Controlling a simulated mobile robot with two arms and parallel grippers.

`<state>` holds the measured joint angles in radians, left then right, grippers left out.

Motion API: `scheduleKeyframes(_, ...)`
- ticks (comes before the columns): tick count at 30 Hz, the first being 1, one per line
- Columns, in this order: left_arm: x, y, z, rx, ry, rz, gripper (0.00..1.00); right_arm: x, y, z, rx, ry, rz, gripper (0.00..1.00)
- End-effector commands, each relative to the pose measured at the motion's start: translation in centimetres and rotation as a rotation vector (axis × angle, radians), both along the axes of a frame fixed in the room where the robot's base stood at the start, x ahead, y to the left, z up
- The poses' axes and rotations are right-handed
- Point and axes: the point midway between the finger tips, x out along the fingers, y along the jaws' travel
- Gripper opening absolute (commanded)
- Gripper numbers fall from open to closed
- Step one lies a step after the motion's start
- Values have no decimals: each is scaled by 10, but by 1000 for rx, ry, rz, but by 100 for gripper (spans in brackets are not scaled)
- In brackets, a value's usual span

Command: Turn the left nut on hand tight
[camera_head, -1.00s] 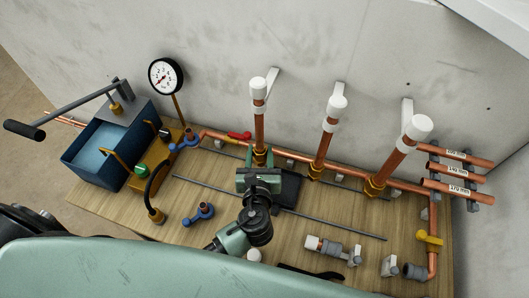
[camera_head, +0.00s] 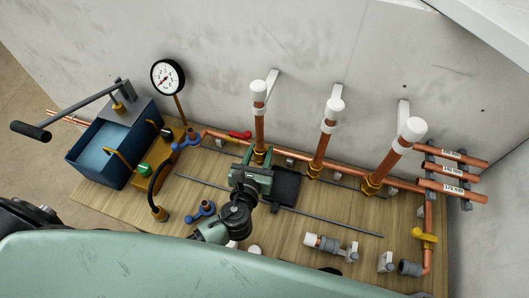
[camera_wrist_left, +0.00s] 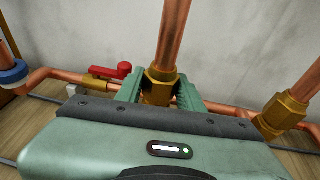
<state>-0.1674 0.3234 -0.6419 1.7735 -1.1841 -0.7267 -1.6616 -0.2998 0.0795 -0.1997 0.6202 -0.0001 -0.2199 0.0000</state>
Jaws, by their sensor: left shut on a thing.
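The left brass nut (camera_head: 259,156) sits at the foot of the left upright copper pipe (camera_head: 259,122), where it meets the horizontal copper run. In the left wrist view the brass nut (camera_wrist_left: 159,82) is around the pipe (camera_wrist_left: 174,38), with a green jaw on each side. My left gripper (camera_head: 257,160) is shut on this nut, coming from the front. In the left wrist view my gripper (camera_wrist_left: 158,92) has its palm close to the nut, hiding its lower part. The threads cannot be seen. My right gripper is not in view.
Two more upright pipes with brass nuts (camera_head: 314,171) (camera_head: 371,187) stand to the right. A red-handled valve (camera_head: 239,135) lies left of the nut. A pump tank (camera_head: 100,150) and gauge (camera_head: 168,77) stand at left. A grey rod and loose fittings lie on the wooden board (camera_head: 300,225).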

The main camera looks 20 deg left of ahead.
Motion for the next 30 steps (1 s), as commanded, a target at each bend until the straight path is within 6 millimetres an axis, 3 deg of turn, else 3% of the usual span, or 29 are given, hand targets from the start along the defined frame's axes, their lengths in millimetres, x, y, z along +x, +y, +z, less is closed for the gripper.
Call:
scheduleKeyframes(7,0,1,1,3,0,-131,15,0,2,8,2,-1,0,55)
scheduleKeyframes(17,0,1,0,2,0,-149,15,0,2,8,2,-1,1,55)
scheduleKeyframes(24,1,2,-1,4,-2,-352,15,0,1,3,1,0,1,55)
scheduleKeyframes(30,1,1,0,-1,0,-391,15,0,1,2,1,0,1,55)
